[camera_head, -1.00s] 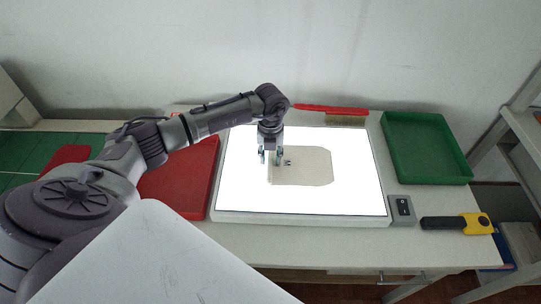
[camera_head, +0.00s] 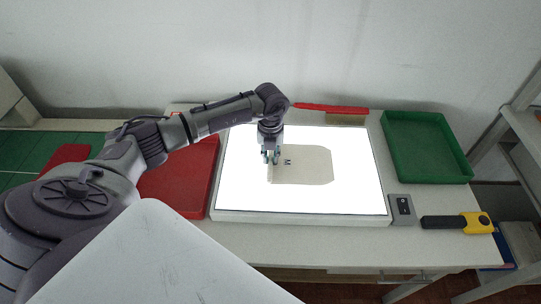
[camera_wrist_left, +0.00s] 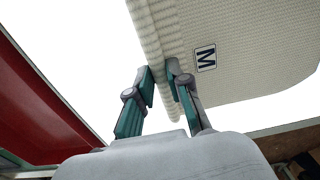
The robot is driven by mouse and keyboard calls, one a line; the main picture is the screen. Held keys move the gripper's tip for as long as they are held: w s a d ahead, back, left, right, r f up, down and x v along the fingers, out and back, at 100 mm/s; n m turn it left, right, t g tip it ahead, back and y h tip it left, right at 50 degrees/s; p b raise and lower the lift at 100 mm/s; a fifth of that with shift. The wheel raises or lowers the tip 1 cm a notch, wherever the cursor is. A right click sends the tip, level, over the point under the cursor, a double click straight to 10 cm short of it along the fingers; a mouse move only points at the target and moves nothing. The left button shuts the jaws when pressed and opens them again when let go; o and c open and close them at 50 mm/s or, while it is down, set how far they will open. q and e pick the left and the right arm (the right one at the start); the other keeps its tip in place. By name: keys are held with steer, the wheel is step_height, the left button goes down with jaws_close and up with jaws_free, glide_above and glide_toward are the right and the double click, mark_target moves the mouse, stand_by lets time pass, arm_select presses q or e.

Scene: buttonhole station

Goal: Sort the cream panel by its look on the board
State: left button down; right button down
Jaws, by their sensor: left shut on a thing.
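In the left wrist view the panel (camera_wrist_left: 240,75) is a cream knit piece with a ribbed, rolled edge and a label (camera_wrist_left: 206,58) marked M. My left gripper (camera_head: 271,158) is at the panel's left edge. In the left wrist view its fingers (camera_wrist_left: 160,78) stand on either side of the ribbed edge, shut on it. The underside of the panel is hidden. My right gripper is not in view.
A red tray (camera_head: 185,185) is left of the board and a green tray (camera_head: 425,146) right of it. A switch box (camera_head: 402,208) and a yellow-black tool (camera_head: 456,223) lie at the right front. A red-backed brush (camera_head: 335,109) lies behind the board.

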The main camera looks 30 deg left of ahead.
arm_select(q)
steer(key=shift+r+p, duration=1.85)
steer(key=shift+r, duration=0.7)
steer(key=shift+f, duration=0.1)
